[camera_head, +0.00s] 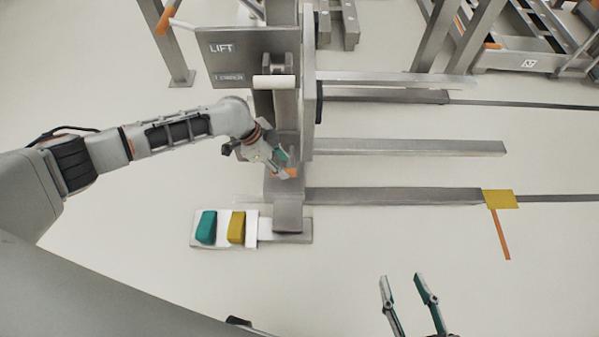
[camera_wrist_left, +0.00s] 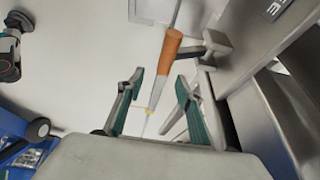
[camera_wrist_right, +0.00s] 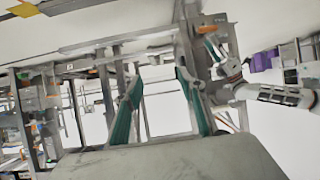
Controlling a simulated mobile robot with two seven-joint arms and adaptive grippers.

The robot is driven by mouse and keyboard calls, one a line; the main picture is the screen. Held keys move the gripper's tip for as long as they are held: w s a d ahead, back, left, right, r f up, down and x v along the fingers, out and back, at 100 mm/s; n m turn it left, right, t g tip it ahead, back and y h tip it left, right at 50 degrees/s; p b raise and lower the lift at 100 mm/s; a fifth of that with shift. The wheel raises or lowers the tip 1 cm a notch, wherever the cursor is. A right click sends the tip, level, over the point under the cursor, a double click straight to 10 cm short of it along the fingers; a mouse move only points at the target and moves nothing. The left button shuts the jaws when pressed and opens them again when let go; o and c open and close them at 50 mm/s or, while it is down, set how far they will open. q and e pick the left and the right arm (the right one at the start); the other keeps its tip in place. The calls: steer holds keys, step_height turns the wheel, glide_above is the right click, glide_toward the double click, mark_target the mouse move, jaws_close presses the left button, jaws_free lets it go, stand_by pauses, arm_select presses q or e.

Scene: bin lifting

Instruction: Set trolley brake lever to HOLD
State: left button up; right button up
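An orange-handled lever (camera_wrist_left: 168,52) shows in the left wrist view, its lower end between my left fingertips in the picture. In the head view a bit of orange (camera_head: 290,172) shows at my left gripper (camera_head: 282,163), low beside the grey lift column. The left fingers (camera_wrist_left: 160,80) are apart with no visible grip on the handle; whether one touches it I cannot tell. No HOLD marking is readable. My right gripper (camera_head: 406,280) is open and empty over the floor at the bottom right; its parted fingers show in the right wrist view (camera_wrist_right: 155,75).
A grey panel marked LIFT (camera_head: 235,68) is on the column above my left gripper. A teal pedal (camera_head: 206,227) and a yellow pedal (camera_head: 237,227) stand on a plate at its foot. Grey fork bars (camera_head: 410,147) extend right. Floor at lower right is mostly clear.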

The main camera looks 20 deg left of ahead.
mark_target(288, 170)
arm_select(q)
steer(key=shift+w+a+f, duration=0.25)
steer(key=shift+a, duration=0.15)
steer(key=b+x, duration=0.3)
steer(key=x, duration=0.4)
steer(key=shift+s+f, duration=0.15)
steer(key=shift+f, duration=0.25)
steer(key=shift+w+d+r, duration=0.1)
steer(key=shift+w+r, duration=0.1)
steer(key=shift+w, duration=0.05)
jaws_close()
arm_select(e)
steer(key=shift+w+a+r+m+t+y, duration=0.2)
steer(key=shift+a+r+m, duration=0.1)
steer(key=shift+a, duration=0.2)
steer(key=shift+w+a+r+m+t+y, duration=0.1)
steer(key=shift+a+r+m+y, duration=0.15)
steer(key=shift+a, duration=0.25)
